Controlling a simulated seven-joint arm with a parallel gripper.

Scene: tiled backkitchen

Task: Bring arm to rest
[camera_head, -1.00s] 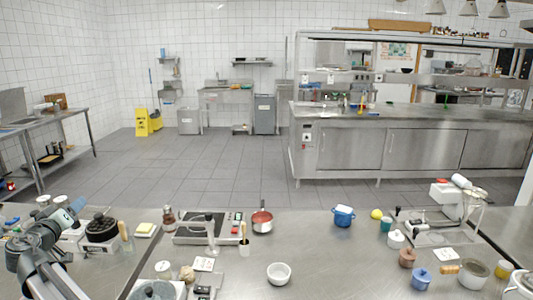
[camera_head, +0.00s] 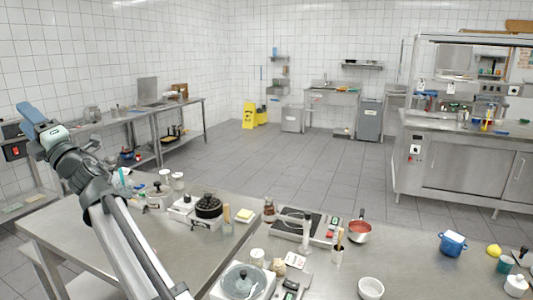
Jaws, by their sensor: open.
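My arm rises from the bottom edge at the left of the head view. At its upper end is my gripper (camera_head: 32,116), a blue-tipped part pointing up and left. It is open, with nothing seen in it. It is in the air, in front of the left wall in the picture and apart from the worktop things. The gap between its fingers is small and hard to make out from this side.
A side table (camera_head: 150,108) stands behind; open floor (camera_head: 290,165) lies beyond.

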